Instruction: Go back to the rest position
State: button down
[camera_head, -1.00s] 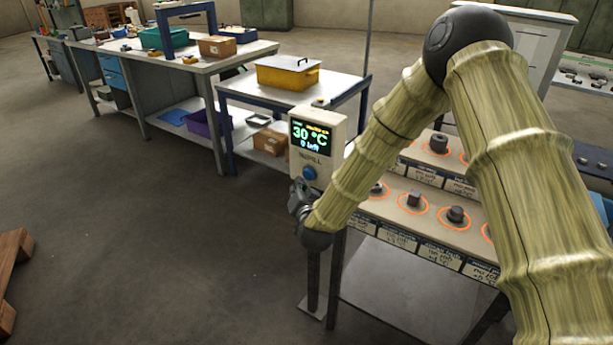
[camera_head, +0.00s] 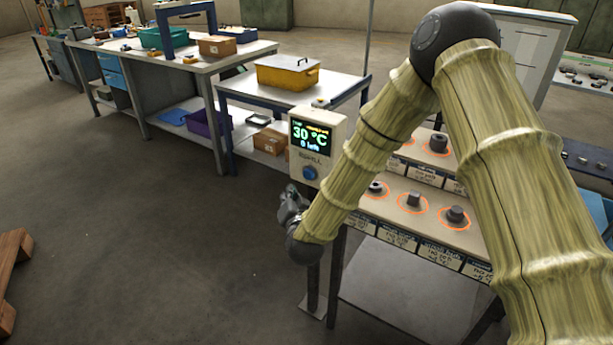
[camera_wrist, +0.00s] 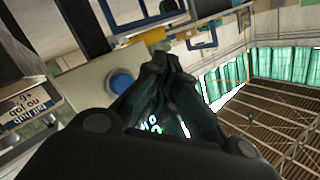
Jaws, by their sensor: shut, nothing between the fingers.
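My gripper (camera_head: 291,205) is at the end of my bent arm, left of the billet rack and just below and left of the control box. In the wrist view its dark fingers (camera_wrist: 160,62) are together at the tips, with nothing between them. The control box (camera_head: 318,150) has a screen reading 30 °C and a blue button (camera_head: 309,172). The blue button also shows in the wrist view (camera_wrist: 121,82), left of the fingers and apart from them.
The rack (camera_head: 395,205) holds several dark billets in orange rings, above labels. Behind stand a white table with a yellow box (camera_head: 287,72) and a long workbench (camera_head: 150,62). A wooden pallet (camera_head: 12,270) lies at far left. The floor between is clear.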

jog(key=s+d+f+n+g+p, duration=0.15)
jog(key=s+d+f+g, duration=0.35)
jog(key=s+f, duration=0.55)
jog(key=s+d+f+n+g+p, duration=0.1)
jog(key=s+d+f+n+g, duration=0.15)
jog(key=s+d+f, duration=0.6)
jog(key=s+d+f+g+h, duration=0.1)
jog(key=s+d+f+g, duration=0.2)
jog(key=s, duration=0.7)
jog(key=s+d+f+g, duration=0.2)
jog(key=s+d+f, duration=0.1)
jog(key=s, duration=0.7)
jog(key=s+d+f+n+g+h+p, duration=0.1)
jog(key=s+d+f+g, duration=0.2)
jog(key=s, duration=0.7)
jog(key=shift+s+d+g+h, duration=0.3)
jog(key=shift+s+d+g, duration=0.05)
jog(key=shift+d, duration=0.25)
